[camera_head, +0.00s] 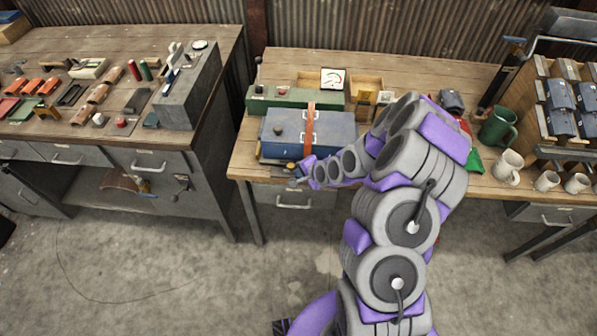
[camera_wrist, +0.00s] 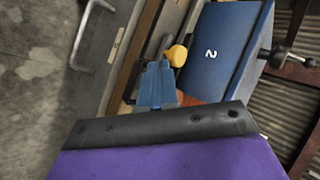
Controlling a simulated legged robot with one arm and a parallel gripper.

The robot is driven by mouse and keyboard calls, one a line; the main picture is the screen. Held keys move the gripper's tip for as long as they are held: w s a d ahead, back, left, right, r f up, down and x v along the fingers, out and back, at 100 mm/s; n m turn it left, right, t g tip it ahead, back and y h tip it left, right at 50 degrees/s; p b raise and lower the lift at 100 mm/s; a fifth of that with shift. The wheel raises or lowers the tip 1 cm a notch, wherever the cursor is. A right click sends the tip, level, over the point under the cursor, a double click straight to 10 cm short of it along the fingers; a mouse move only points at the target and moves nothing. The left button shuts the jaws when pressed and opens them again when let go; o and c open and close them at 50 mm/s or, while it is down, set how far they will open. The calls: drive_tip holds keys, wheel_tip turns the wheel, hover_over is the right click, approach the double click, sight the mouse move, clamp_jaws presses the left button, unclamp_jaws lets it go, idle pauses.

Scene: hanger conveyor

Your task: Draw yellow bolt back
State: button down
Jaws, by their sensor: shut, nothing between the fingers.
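The yellow bolt knob (camera_wrist: 176,55) shows in the wrist view, beside the front face of a blue box (camera_wrist: 222,42) marked with a white 2. In the head view the knob (camera_head: 291,166) is a small yellow spot at the front of the blue box (camera_head: 275,130), near the table's front edge. My gripper (camera_wrist: 158,68) is shut and empty, with its blue-grey fingertips just beside the knob. I cannot tell whether they touch it. In the head view my gripper (camera_head: 298,175) is small and partly hidden by my arm.
An orange strap (camera_head: 309,130) crosses the blue box. A green unit (camera_head: 290,98) with a lever stands behind it. A green mug (camera_head: 498,127) and several pale cups stand to the right. A drawer handle (camera_head: 293,205) is below the table edge. A second bench (camera_head: 130,140) stands left.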

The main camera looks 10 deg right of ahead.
drive_tip(key=shift+w+a, duration=0.25)
drive_tip(key=shift+w, duration=0.25)
drive_tip(key=shift+a, duration=0.1)
drive_tip(key=a, duration=0.1)
drive_tip(key=w+a, duration=0.1)
drive_tip(key=a, duration=0.2)
drive_tip(key=shift+w+a, duration=0.25)
